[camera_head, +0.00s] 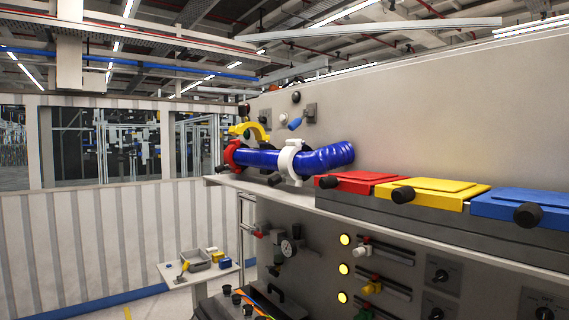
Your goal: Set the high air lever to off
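A lever with a blue handle (296,123) sits on a small grey plate high on the machine's wall, above the blue hose. Its handle tilts down to the left. A red-handled lever or valve (260,234) sits lower, next to a round pressure gauge (288,248) under the shelf. No readable label shows which of these is the high air lever. Neither of my grippers is in view.
A blue hose (262,158) with red, white and yellow clamps lies above the ledge. Red (355,181), yellow (432,192) and blue (525,205) lidded boxes line it. Lit yellow lamps, sliders and dials are below. A small table (185,278) stands left.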

